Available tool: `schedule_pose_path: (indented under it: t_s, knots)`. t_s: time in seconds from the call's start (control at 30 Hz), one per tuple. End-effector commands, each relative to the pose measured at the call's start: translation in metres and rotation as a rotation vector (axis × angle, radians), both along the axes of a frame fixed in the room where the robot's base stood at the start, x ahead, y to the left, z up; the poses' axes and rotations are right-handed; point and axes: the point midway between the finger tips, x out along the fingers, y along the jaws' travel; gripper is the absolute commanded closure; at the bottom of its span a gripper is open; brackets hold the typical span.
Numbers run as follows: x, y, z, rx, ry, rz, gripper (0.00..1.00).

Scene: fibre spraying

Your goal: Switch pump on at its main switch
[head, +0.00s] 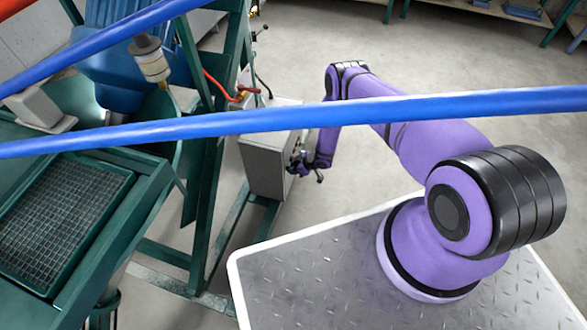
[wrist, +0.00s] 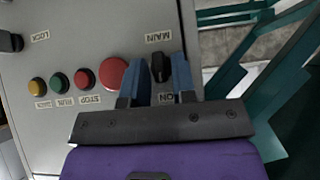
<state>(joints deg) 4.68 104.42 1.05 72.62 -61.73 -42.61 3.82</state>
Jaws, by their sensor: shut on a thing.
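The main switch (wrist: 158,68) is a black knob on a grey control box, between the upside-down labels MAIN and ON in the wrist view. My gripper (wrist: 161,80) has its two blue fingers on either side of the knob and is shut on it. The knob stands roughly upright in this view; I cannot tell which end is its pointer. In the head view the grey control box (head: 268,160) stands on the green frame, with my gripper (head: 301,165) at its right face. The knob itself is hidden there.
A large red button (wrist: 112,73), smaller red, green and yellow buttons, and a LOCK knob (wrist: 10,42) sit left of the switch. Blue hoses (head: 300,118) cross the head view in front. A green frame (head: 205,190) stands left of the box; floor right of it is clear.

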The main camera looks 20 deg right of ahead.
Motion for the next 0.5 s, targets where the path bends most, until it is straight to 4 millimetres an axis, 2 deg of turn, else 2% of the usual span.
schedule_pose_path:
  t_s: [0.4, 0.43, 0.47, 0.5]
  knots:
    - [0.0003, 0.0007, -0.0001, 0.004, 0.004, -0.001, 0.99]
    - [0.0003, 0.0007, -0.0001, 0.004, 0.004, -0.001, 0.7]
    - [0.0004, 0.0007, -0.0001, 0.004, 0.004, -0.001, 0.64]
    - [0.0003, 0.0006, 0.0, 0.004, 0.004, -0.001, 0.62]
